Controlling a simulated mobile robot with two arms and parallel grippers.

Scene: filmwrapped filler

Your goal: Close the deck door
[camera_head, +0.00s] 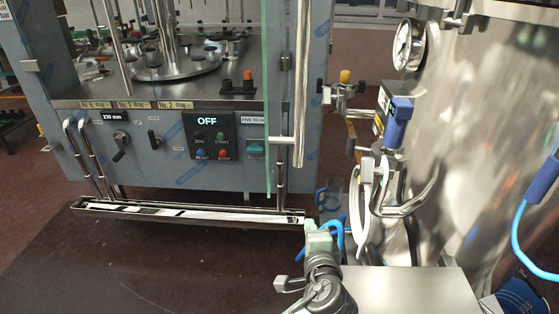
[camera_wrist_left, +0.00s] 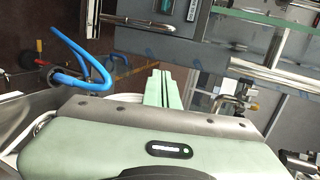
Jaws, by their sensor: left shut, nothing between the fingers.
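The deck door appears as a clear panel with a green edge (camera_head: 267,100), seen nearly edge-on at the right front of the grey machine (camera_head: 225,180). A vertical metal bar (camera_head: 301,85) stands beside that edge. The panel seems to stick out from the machine front, so it looks open. My left gripper (camera_head: 310,226) is low, below the bar's lower end and near the right end of the steel tray. Its pale green fingers (camera_wrist_left: 158,88) are together and empty in the left wrist view. It looks apart from the door. My right gripper is not in view.
A long steel tray (camera_head: 150,210) runs along the machine's lower front. A large steel tank (camera_head: 480,130) with a gauge (camera_head: 408,45) and a blue-handled valve (camera_head: 397,122) stands close on the right. Blue hoses lie near my left gripper. Open floor (camera_head: 100,270) is at left.

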